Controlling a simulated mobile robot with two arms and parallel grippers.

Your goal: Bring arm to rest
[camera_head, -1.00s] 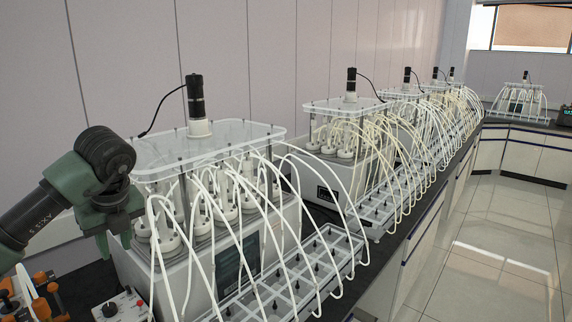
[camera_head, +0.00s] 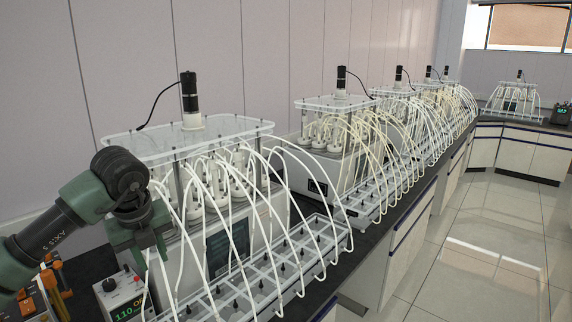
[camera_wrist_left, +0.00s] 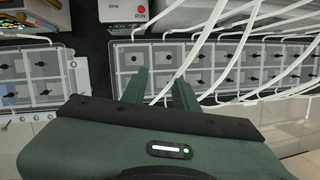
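My left arm comes in from the left in the head view, with the left gripper (camera_head: 152,240) pointing down in front of the nearest biogas reactor (camera_head: 225,252). In the left wrist view the two green fingers of the left gripper (camera_wrist_left: 160,86) stand apart with nothing between them. My right gripper is in neither view.
A control box (camera_head: 122,294) with a lit display stands below the gripper, beside orange-capped equipment (camera_head: 52,275). More reactors (camera_head: 335,150) with arching tubes line the bench along the wall. The tiled floor (camera_head: 480,230) at right is clear.

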